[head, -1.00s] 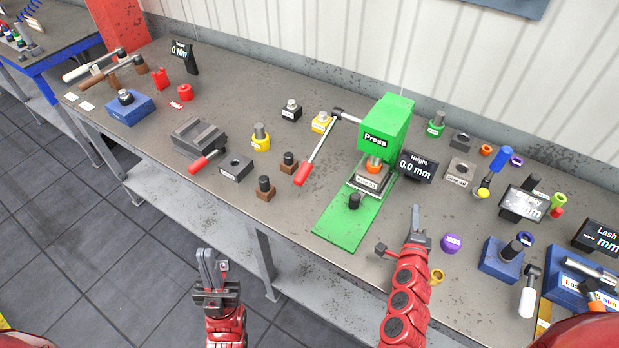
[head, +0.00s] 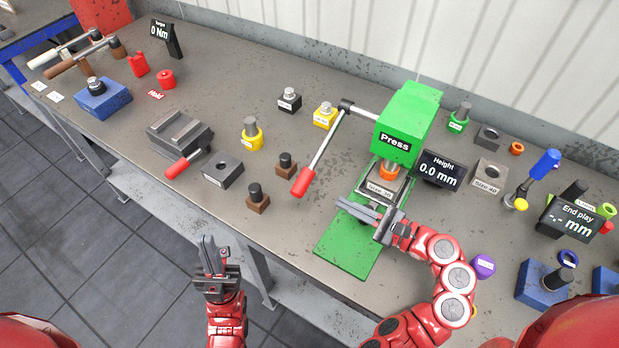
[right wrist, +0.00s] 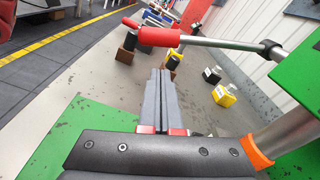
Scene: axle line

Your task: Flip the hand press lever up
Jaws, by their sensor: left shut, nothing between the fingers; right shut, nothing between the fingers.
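The green hand press (head: 405,125) stands at the middle right of the bench in the head view. Its metal lever ends in a red handle (head: 303,182) that hangs down to the left of the press; the red handle also shows in the right wrist view (right wrist: 160,38). My right gripper (head: 342,204) is shut and empty over the green press base (head: 345,245), in front of the press and apart from the handle. In the right wrist view its fingers (right wrist: 160,75) point toward the handle. My left gripper (head: 208,240) is shut and empty in front of the bench edge.
A Height display (head: 440,170) stands right of the press. A grey vise-like block (head: 180,135) with its own red handle, a dark block (head: 222,170) and brown-based pins (head: 258,198) lie to the left. The bench between them and the front edge is mostly clear.

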